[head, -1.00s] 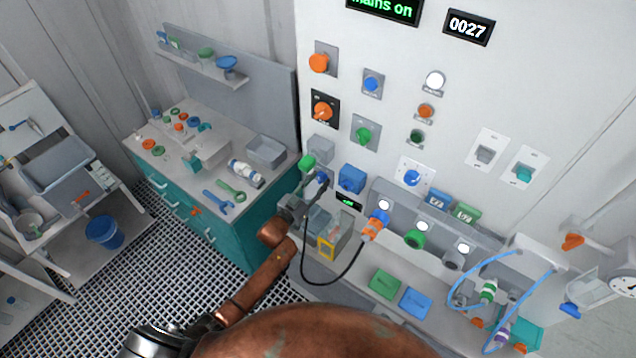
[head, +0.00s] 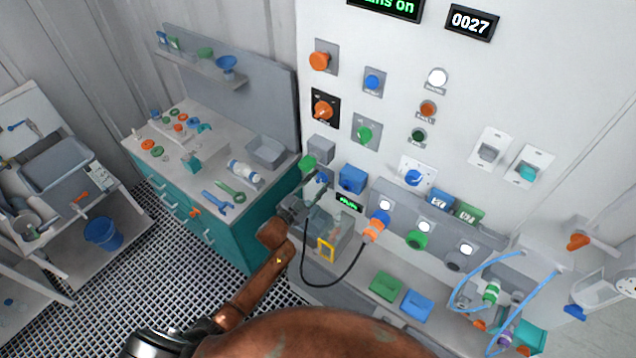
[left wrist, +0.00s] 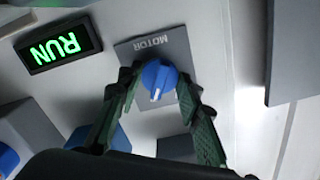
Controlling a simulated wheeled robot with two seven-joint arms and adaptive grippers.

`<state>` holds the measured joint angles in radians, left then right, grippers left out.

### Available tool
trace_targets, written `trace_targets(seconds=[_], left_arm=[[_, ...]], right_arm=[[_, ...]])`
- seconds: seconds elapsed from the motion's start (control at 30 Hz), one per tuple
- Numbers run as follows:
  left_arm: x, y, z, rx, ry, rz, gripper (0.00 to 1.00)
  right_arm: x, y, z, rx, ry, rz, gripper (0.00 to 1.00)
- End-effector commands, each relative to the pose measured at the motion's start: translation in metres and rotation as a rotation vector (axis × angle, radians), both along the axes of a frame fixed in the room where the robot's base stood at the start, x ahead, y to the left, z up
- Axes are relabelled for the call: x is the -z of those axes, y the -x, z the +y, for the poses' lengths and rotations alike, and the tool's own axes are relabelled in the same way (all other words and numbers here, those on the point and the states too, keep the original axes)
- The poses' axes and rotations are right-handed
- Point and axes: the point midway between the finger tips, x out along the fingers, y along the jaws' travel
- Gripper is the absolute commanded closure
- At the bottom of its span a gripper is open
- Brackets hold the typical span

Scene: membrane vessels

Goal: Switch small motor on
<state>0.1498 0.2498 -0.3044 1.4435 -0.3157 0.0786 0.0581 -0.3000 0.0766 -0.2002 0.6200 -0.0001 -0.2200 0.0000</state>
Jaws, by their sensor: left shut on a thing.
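The small motor switch is a blue knob with a white mark (left wrist: 158,80) on a grey plate labelled MOTOR (left wrist: 165,50), in the left wrist view. My left gripper (left wrist: 156,90) has one finger on each side of the knob and is shut on it. Beside the plate a black display (left wrist: 58,47) reads RUN in green. In the head view my left gripper (head: 318,186) is at the lower left of the white panel and largely hides the knob. The display (head: 348,202) glows green just right of it. My right gripper is not in view.
A blue box (head: 352,179) and a green knob (head: 308,163) sit close around the gripper. A black cable (head: 330,284) loops below to an orange plug (head: 374,230). Green (head: 387,285) and blue (head: 417,305) blocks lie on the ledge. A workbench (head: 220,245) stands at left.

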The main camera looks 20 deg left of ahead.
Motion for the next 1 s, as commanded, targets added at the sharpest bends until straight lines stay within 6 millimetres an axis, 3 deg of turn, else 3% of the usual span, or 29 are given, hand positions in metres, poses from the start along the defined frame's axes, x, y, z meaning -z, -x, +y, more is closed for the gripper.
trace_targets(seconds=[0.27, 0.3, 0.53, 0.83, 1.0], left_arm=[[0.000, 0.000, -0.001, 0.001, -0.003, -0.001, 0.91], [0.000, 0.000, -0.001, 0.001, -0.003, -0.001, 0.67], [0.000, 0.000, 0.000, 0.000, -0.002, -0.001, 0.51], [0.000, 0.001, 0.000, 0.000, -0.001, 0.000, 0.49], [0.002, 0.016, 0.007, -0.001, -0.002, 0.001, 0.49]], right_arm=[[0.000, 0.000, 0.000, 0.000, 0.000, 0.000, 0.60], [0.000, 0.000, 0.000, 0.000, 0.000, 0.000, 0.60], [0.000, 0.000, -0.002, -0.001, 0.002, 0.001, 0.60], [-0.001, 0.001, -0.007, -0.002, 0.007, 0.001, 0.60], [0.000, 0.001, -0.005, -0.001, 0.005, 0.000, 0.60]])
